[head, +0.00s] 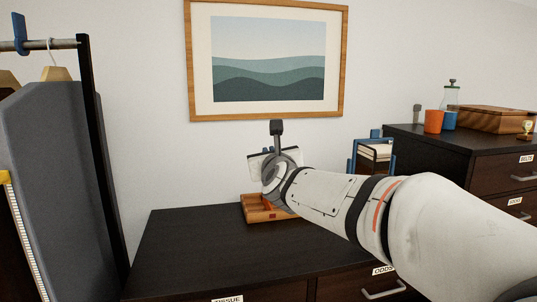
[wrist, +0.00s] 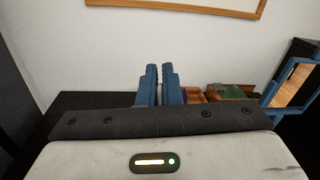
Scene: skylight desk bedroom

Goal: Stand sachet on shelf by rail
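My gripper's blue fingers (wrist: 159,86) stand close together in the wrist view, with a narrow pale gap between them. I cannot tell whether something thin is held there. In the head view my own wrist hides the fingers, above the wooden tray (head: 252,215) on the low dark dresser. A green item (wrist: 236,91) shows at the tray to the right of the fingers in the wrist view; I cannot tell if it is the sachet. No sachet is clearly seen. A metal rail (head: 36,45) carries hangers at the far left. I cannot make out which surface is the shelf.
The low dresser's top (head: 185,240) is bare left of the tray. A blue-framed holder (head: 372,155) stands behind my arm. A grey garment (head: 55,170) hangs at left.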

